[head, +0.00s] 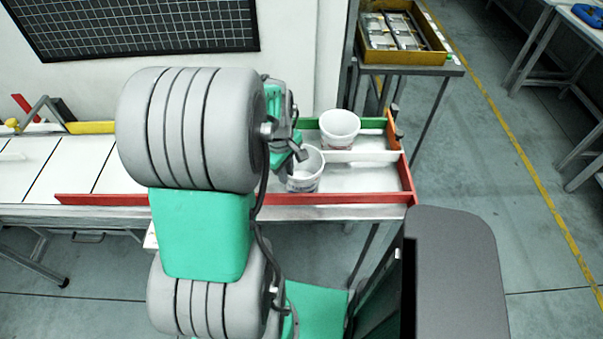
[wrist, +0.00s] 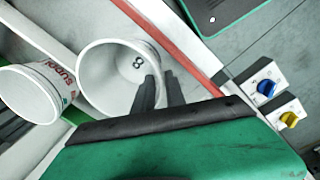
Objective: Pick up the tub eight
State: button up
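Tub eight is a white tub (wrist: 105,72) with a black 8 on its inside bottom. In the head view it is the nearer tub (head: 306,181), standing upright in the front lane and partly covered by my gripper (head: 300,156). In the wrist view my gripper (wrist: 160,88) has its two dark fingers apart at the tub's rim, one inside the mouth and one outside the wall. A gap shows between the fingers. Whether either finger touches the wall is unclear.
A second white tub (head: 340,128) with red lettering stands behind, in the back lane. A white divider (head: 365,156) separates the lanes. A red rail (head: 350,198) runs along the front, and an orange end wall (head: 393,132) closes the back lane. Blue (wrist: 266,88) and yellow (wrist: 289,119) knobs sit nearby.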

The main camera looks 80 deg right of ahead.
jog(key=f, duration=0.3)
jog(key=f+p, duration=0.1)
jog(key=f, duration=0.1)
jog(key=shift+s+d+f, duration=0.1)
jog(key=shift+d+f, duration=0.15)
jog(key=shift+f, duration=0.1)
grip_shut()
